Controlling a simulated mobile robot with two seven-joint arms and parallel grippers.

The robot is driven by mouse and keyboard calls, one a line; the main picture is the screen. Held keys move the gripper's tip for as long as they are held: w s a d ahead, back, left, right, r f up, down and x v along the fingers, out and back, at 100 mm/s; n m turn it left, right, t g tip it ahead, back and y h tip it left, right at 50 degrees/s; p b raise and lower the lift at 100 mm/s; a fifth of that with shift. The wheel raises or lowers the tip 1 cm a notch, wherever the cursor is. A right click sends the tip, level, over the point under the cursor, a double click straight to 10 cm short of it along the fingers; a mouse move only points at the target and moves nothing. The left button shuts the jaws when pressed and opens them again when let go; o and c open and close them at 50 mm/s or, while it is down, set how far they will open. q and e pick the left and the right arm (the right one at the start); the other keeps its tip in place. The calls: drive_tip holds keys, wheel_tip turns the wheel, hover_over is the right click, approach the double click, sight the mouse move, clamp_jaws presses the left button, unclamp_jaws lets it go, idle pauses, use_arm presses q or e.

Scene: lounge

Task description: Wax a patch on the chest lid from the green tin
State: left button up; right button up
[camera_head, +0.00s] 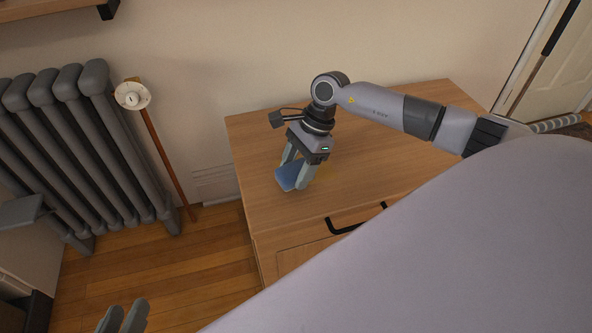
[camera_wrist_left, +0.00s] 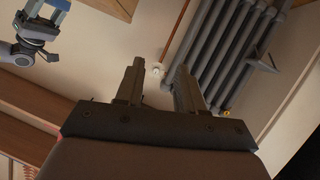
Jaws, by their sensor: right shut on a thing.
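The wooden chest's lid (camera_head: 262,150) is in the middle of the head view. My right gripper (camera_head: 293,172) points down over it and is shut on a blue pad (camera_head: 289,180). The pad is at or just above the lid; I cannot tell whether it touches. The pad also shows at the top left of the left wrist view (camera_wrist_left: 58,5). My left gripper (camera_head: 122,317) is at the bottom left of the head view, away from the chest, with empty, parted fingers (camera_wrist_left: 158,82). No green tin is visible.
A grey radiator (camera_head: 85,150) stands on the left, with a wooden pole with a round white top (camera_head: 132,95) between it and the chest. Black handles (camera_head: 345,227) stick out of the chest front. The lid around the right gripper looks bare.

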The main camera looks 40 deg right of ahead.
wheel_tip(320, 180, up, 2)
drive_tip(key=shift+p, duration=0.5)
wheel_tip(320, 180, up, 2)
drive_tip(key=shift+r+p, duration=0.1)
drive_tip(key=shift+p, duration=0.6)
drive_tip(key=shift+r, duration=0.2)
use_arm(q)
drive_tip(key=s+a+y, duration=0.1)
drive_tip(key=a, duration=0.1)
drive_tip(key=shift+s+a+m+y, duration=0.3)
drive_tip(key=shift+s+a+y, duration=0.1)
